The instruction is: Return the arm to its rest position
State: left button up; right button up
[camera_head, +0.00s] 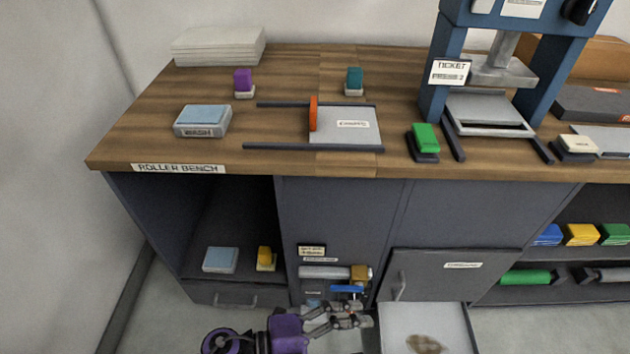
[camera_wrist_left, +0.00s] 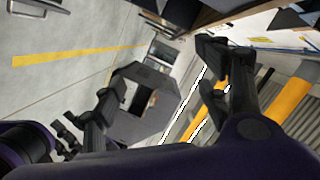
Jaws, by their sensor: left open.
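My left arm, with purple links, comes in at the bottom of the head view. Its dark left gripper (camera_head: 350,315) is low in front of the roller bench (camera_head: 345,215), below the worktop and close to an open niche with a grey roller. The fingers are apart and I see nothing held between them. In the left wrist view the same gripper (camera_wrist_left: 145,90) shows its two fingers spread wide, with a dark grey boxy shape beyond them that I cannot identify. My right gripper is in neither view.
A pulled-out drawer or tray (camera_head: 425,325) with a brownish patch is just right of the gripper. A blue lever (camera_head: 347,289) and brass block (camera_head: 361,273) are just above it. A blue press (camera_head: 440,75) stands on the worktop. Floor at left is clear.

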pick_arm(q)
jog(key=a+r+n+t+y+p, duration=0.4)
jog(key=a+n+t+p, duration=0.15)
jog(key=a+n, duration=0.2)
jog(key=a+r+n+t+y+p, duration=0.3)
jog(key=a+n+t+y+p, duration=0.25)
jog(key=n, duration=0.35)
jog(key=s+a+n+g+y+p, duration=0.5)
jog(key=s+a+n+p, duration=0.3)
jog(key=s+a, duration=0.5)
jog(key=shift+s+a+f+n+y+p, duration=0.35)
jog(key=shift+s+n+y, duration=0.5)
jog(key=shift+s, duration=0.75)
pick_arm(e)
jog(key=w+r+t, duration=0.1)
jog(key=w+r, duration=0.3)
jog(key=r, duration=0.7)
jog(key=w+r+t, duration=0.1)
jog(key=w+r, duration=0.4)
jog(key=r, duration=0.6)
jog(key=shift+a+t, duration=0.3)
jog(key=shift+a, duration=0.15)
pick_arm(q)
jog(key=shift+r, duration=0.1)
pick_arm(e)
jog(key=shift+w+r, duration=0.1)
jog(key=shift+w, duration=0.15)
